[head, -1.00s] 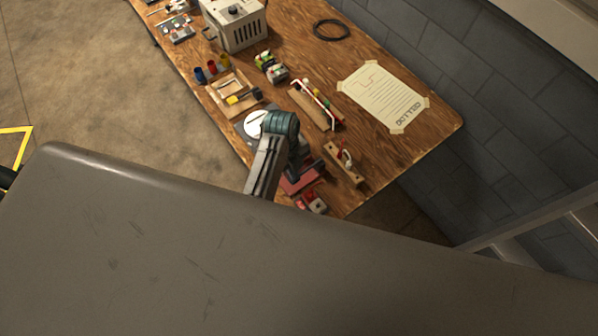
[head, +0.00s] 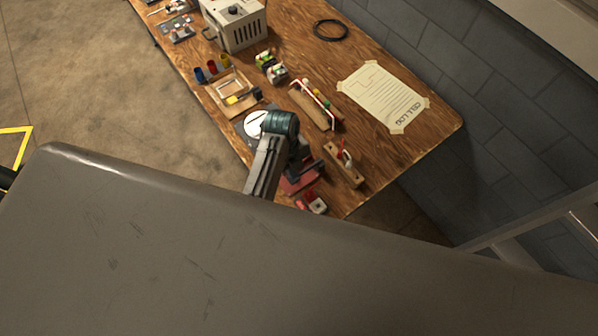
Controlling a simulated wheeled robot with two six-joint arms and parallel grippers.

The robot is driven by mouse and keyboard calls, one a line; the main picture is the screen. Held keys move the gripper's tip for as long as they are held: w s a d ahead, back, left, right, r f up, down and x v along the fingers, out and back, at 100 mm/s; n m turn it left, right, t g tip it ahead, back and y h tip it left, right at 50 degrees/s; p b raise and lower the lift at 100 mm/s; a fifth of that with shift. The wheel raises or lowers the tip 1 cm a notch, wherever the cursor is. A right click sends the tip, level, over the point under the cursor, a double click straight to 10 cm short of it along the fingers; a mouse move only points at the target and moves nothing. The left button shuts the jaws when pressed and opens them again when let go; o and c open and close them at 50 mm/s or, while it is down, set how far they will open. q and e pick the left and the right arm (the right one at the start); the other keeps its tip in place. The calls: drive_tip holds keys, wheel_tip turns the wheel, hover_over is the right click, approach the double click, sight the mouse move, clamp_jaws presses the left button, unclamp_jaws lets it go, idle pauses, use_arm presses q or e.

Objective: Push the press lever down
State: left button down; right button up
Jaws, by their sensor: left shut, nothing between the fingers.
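A dark red press (head: 297,185) stands near the front end of the wooden bench. My left arm comes up over the bench edge, and its left gripper (head: 302,168) points down at the press, shut and empty. The gripper and wrist cover much of the press, so I cannot make out its lever or tell whether the fingers touch it. My right gripper is not in view.
A wooden block with a red-handled clamp (head: 345,165) lies right of the gripper. A small red and grey part (head: 316,205) sits near the bench edge. A wooden tray (head: 232,93), a grey box (head: 236,25) and a paper sheet (head: 383,97) lie farther back.

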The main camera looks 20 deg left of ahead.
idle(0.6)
use_arm(q)
drive_tip(key=shift+f, duration=0.2)
drive_tip(key=shift+f, duration=2.4)
drive_tip(key=shift+r, duration=0.1)
drive_tip(key=shift+r+p, duration=0.4)
drive_tip(key=shift+r, duration=3.6)
